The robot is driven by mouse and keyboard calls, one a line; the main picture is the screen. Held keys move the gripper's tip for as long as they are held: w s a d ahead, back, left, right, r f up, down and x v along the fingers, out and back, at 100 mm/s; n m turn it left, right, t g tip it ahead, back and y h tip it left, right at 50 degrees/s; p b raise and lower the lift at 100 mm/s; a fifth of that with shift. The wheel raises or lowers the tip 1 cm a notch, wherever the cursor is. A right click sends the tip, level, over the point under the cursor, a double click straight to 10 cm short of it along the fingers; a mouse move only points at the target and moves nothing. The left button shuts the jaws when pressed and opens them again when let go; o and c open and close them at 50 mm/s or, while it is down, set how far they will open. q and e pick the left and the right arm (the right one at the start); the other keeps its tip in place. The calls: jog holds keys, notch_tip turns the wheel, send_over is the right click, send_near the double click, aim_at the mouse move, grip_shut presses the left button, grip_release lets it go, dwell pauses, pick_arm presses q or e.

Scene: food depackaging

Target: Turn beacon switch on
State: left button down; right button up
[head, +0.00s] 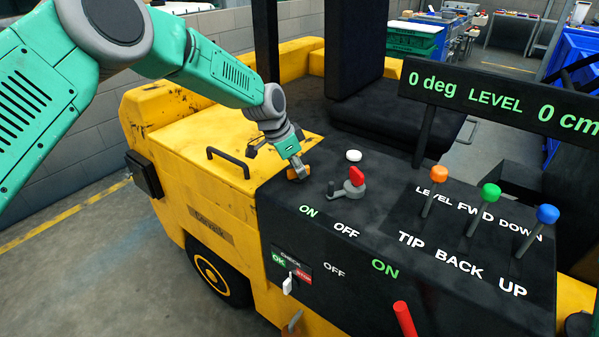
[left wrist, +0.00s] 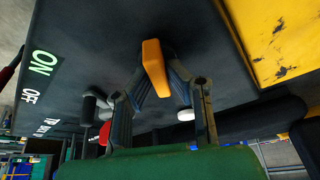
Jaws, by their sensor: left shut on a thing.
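An orange switch handle (head: 297,174) stands on the black console top of a yellow vehicle, beside the ON/OFF labels (head: 326,219). My left gripper (head: 294,164) reaches down over it. In the left wrist view, the two fingers of the left gripper (left wrist: 160,88) close on the sides of the orange handle (left wrist: 153,58). Its top end sticks out past the fingertips. The base of the handle is hidden by the fingers. I cannot read whether the switch points to ON or OFF. My right gripper does not show in either view.
Orange (head: 439,174), green (head: 490,192) and blue (head: 547,214) levers stand farther right. A black grab handle (head: 229,161) is at left.

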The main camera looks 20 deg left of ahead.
pick_arm(q)
jog(key=m+g+b, duration=0.1)
jog(key=m, duration=0.3)
jog(key=shift+w+a+f+h+b, duration=0.1)
jog(key=shift+h+b, duration=0.25)
jog(key=shift+h, duration=0.05)
jog(key=shift+m+g+b, duration=0.35)
jog(key=shift+m+g, duration=0.05)
jog(key=shift+m, duration=0.5)
jog(key=shift+r, duration=0.2)
jog(key=c, duration=1.6)
grip_release()
jog(key=shift+o, duration=0.2)
jog(key=shift+f, duration=0.15)
